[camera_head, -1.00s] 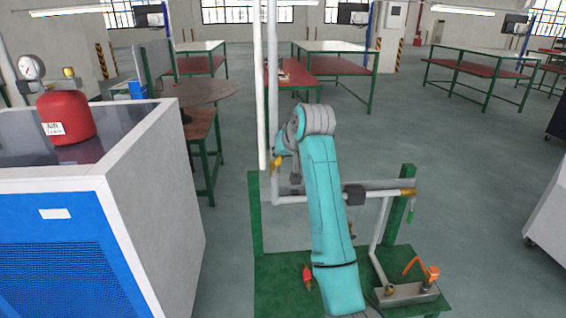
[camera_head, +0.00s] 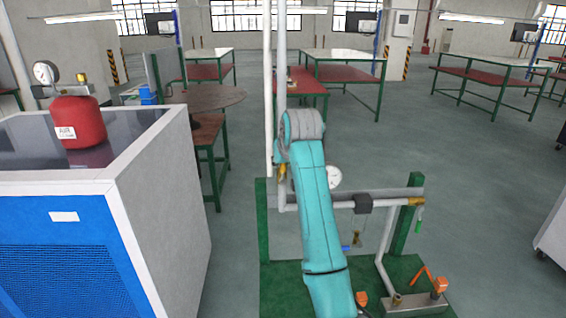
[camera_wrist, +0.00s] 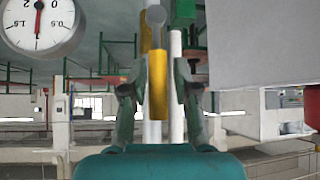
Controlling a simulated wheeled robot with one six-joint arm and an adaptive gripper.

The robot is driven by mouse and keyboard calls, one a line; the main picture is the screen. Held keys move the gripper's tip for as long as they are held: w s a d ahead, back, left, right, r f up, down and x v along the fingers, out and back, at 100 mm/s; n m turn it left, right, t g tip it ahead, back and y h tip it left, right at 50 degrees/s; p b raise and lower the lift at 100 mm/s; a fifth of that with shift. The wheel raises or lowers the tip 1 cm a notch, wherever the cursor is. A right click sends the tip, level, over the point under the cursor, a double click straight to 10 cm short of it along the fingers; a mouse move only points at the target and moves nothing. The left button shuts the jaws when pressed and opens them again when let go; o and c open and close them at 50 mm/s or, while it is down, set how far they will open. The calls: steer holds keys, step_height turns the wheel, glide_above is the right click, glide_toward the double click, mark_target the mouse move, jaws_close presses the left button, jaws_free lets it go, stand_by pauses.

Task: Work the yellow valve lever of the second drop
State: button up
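A yellow lever or handle (camera_wrist: 158,85) hangs between the two fingers of my gripper (camera_wrist: 158,98) in the wrist view. The fingers stand apart on either side of it, with gaps showing, so my gripper looks open. White vertical pipes show behind the lever. In the head view, a small yellow part (camera_head: 282,172) shows on the upright pipe just left of my arm. My gripper is hidden behind my arm there. I cannot tell which drop this lever belongs to.
A round pressure gauge (camera_head: 334,177) is close by and also appears upside down in the wrist view (camera_wrist: 40,28). A horizontal pipe with a green-handled valve (camera_head: 419,222) runs right. An orange-handled valve (camera_head: 438,285) sits low. A blue-and-white cabinet (camera_head: 160,190) stands left.

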steer(key=shift+r, duration=0.1)
steer(key=v, duration=1.2)
